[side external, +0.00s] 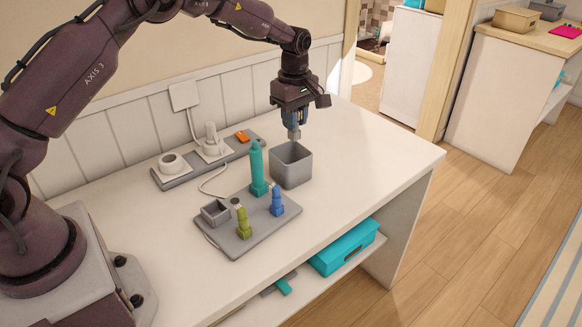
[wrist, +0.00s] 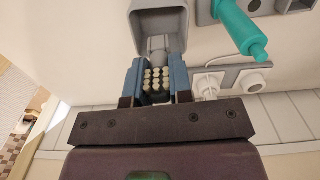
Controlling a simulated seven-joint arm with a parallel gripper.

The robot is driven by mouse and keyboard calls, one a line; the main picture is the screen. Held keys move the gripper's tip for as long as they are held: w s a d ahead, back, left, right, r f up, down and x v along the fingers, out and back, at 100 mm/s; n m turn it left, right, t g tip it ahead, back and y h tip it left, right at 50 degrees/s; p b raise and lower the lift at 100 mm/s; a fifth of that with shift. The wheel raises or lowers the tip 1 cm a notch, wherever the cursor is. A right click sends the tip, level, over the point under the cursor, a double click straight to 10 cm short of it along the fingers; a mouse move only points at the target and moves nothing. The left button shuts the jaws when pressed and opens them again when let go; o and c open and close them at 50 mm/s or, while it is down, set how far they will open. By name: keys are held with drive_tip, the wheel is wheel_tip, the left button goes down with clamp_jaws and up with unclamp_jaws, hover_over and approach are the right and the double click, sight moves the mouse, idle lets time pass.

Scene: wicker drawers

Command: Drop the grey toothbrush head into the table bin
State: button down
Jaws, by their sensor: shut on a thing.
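My gripper (side external: 294,122) is shut on the grey toothbrush head (side external: 294,135). It points downward, and the head hangs below the fingers. The wrist view shows the head's pale bristles (wrist: 157,80) between my blue fingers (wrist: 157,84), with its grey neck reaching toward the bin. The table bin (side external: 291,167) is a grey, open-topped square box on the white counter, also seen in the wrist view (wrist: 138,22). In the side view the head is over the bin's opening, its lower tip close to rim height. The bin's floor is hidden in the side view.
A grey tray (side external: 238,243) left of the bin holds an upright teal handle (side external: 257,170), a blue head (side external: 277,200), an olive head (side external: 243,223) and a small grey cup (side external: 214,212). A power strip (side external: 187,175) lies by the wall. The counter's right side (side external: 365,165) is clear.

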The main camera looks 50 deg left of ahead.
sight(295, 140)
drive_tip(key=shift+w+f, duration=0.15)
drive_tip(key=shift+f, duration=2.9)
drive_tip(key=c, duration=0.9)
unclamp_jaws()
drive_tip(key=shift+c, duration=0.2)
drive_tip(key=shift+r, duration=0.1)
wheel_tip(295, 140, up, 13)
drive_tip(key=shift+f, duration=0.1)
